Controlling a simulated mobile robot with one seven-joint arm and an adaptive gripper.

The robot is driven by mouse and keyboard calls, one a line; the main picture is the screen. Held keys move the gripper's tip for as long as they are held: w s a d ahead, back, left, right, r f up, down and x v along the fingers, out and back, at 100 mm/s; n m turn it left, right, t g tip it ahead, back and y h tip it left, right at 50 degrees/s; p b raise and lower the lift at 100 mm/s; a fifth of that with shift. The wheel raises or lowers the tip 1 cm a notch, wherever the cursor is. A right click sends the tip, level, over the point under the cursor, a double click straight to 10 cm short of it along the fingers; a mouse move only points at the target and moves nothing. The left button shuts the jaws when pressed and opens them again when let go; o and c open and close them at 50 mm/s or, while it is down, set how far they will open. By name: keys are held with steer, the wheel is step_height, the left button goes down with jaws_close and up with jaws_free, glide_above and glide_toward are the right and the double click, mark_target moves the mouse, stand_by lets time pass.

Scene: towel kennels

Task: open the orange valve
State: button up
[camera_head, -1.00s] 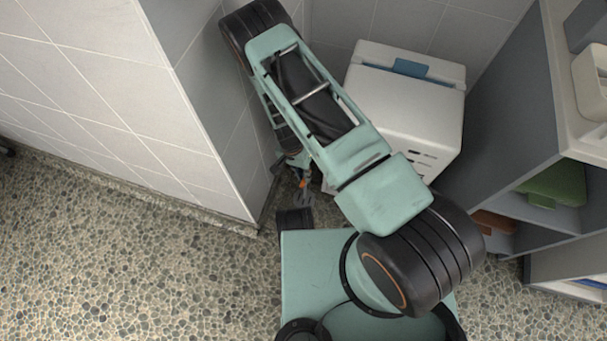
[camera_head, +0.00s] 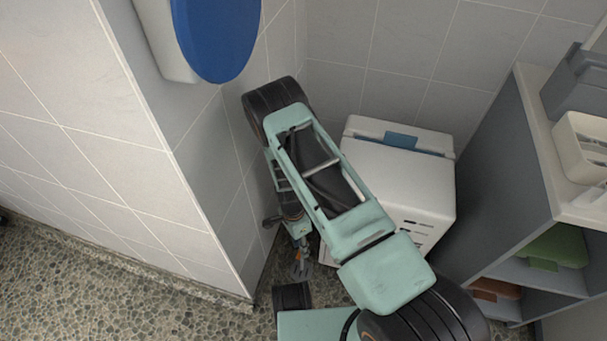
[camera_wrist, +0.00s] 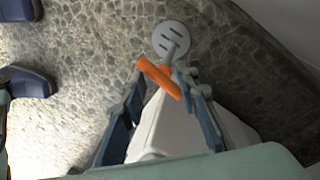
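The orange valve handle (camera_wrist: 158,77) is a short bar in the wrist view, lying slantwise across the gap at my fingertips. A grey stem runs from it towards a round grey slotted disc (camera_wrist: 172,40) beyond. My gripper (camera_wrist: 161,82) is open, with one dark blue finger on each side of the handle. I cannot tell whether either finger touches it. In the head view my gripper (camera_head: 300,262) points down beside the wall corner, small and partly hidden by my arm. Only a speck of orange shows there, too small to make out.
A white box with a blue latch (camera_head: 400,141) stands close to the right of my arm. The tiled wall corner (camera_head: 215,200) is close on the left, with a blue oval thing (camera_head: 216,35) mounted above. A grey shelf unit (camera_head: 500,160) stands at right. Pebbled floor lies open at lower left.

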steer(key=m+y, duration=0.1)
steer(key=m, duration=0.3)
steer(key=shift+w+d+m, duration=0.1)
steer(key=shift+m, duration=0.3)
steer(key=m, duration=0.4)
steer(key=shift+w+d+y, duration=0.1)
steer(key=shift+y, duration=0.3)
steer(key=w+r+n+t+p, duration=0.1)
steer(key=w+r+n+p, duration=0.1)
steer(key=r, duration=1.3)
steer(key=w+d+r+n+p, duration=0.1)
steer(key=w+r, duration=0.4)
steer(key=r, duration=1)
steer(key=shift+d+r+n+t+y+p, duration=0.15)
steer(key=shift+r+n+t+y+p, duration=0.25)
steer(key=shift+n+p, duration=0.5)
